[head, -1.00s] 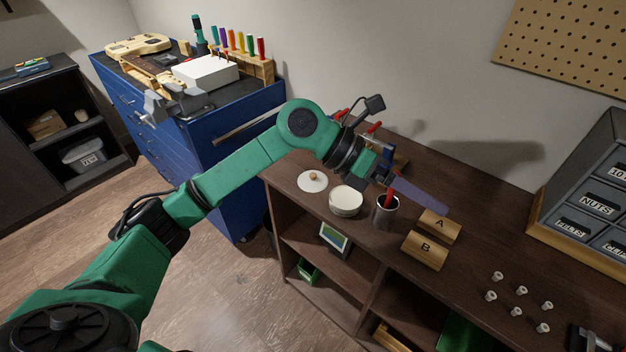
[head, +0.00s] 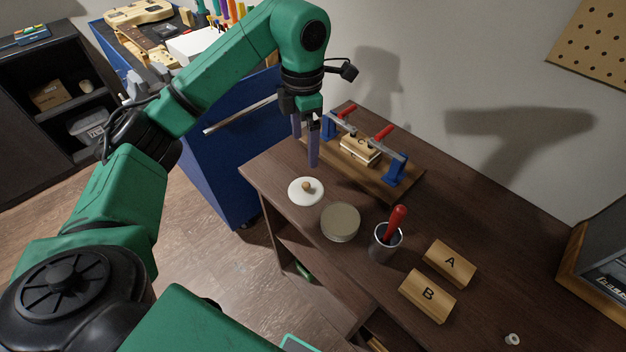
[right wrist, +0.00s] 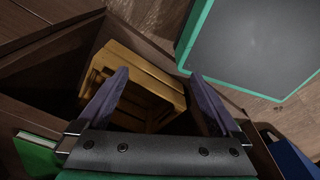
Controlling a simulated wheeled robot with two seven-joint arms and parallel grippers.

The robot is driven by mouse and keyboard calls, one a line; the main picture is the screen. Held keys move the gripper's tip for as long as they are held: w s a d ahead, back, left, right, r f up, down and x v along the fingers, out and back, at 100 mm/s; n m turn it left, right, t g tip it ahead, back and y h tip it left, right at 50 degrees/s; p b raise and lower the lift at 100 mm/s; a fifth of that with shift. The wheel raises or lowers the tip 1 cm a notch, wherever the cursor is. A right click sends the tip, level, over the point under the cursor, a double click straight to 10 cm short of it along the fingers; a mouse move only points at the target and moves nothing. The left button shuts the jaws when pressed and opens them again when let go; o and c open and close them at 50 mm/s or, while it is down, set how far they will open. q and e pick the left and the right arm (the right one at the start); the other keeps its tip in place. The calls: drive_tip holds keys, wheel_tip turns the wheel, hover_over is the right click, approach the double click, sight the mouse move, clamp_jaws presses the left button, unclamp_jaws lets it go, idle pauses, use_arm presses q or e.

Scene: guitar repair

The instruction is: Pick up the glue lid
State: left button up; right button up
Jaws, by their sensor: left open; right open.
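The glue lid (head: 304,192) is a white disc with a small wooden knob, lying on the brown bench near its left end. A round glue pot (head: 340,222) stands beside it to the right. My left gripper (head: 306,150) is open and empty, pointing down above and just behind the lid, apart from it. My right gripper (right wrist: 158,95) shows only in the right wrist view, open and empty, in front of a shelf opening with a wooden crate (right wrist: 140,85).
A metal cup (head: 384,246) with a red-handled tool stands right of the pot. Wooden blocks A (head: 450,262) and B (head: 427,296) lie further right. A clamp fixture (head: 362,150) with red handles stands behind. A blue cabinet (head: 190,150) is at the left.

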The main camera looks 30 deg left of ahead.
use_arm(q)
drive_tip(key=p, duration=0.1)
hover_over(305, 186)
drive_tip(key=f, duration=0.4)
drive_tip(key=shift+s+a, duration=0.2)
drive_tip(key=shift+a, duration=0.05)
drive_tip(key=shift+w+f+p, duration=0.15)
drive_tip(key=shift+f+p, duration=0.15)
drive_tip(key=shift+f, duration=0.65)
drive_tip(key=f, duration=0.1)
drive_tip(key=f+p, duration=0.1)
drive_tip(key=f, duration=0.1)
drive_tip(key=f+p, duration=0.1)
drive_tip(key=f, duration=0.1)
drive_tip(key=shift+w+d+f, duration=0.2)
drive_tip(key=shift+w, duration=0.05)
drive_tip(key=shift+f, duration=0.5)
drive_tip(key=shift+s, duration=0.15)
clamp_jaws()
use_arm(e)
drive_tip(key=s+r, duration=0.2)
drive_tip(key=s, duration=0.1)
drive_tip(key=shift+s+d+r, duration=0.1)
drive_tip(key=shift+r, duration=0.3)
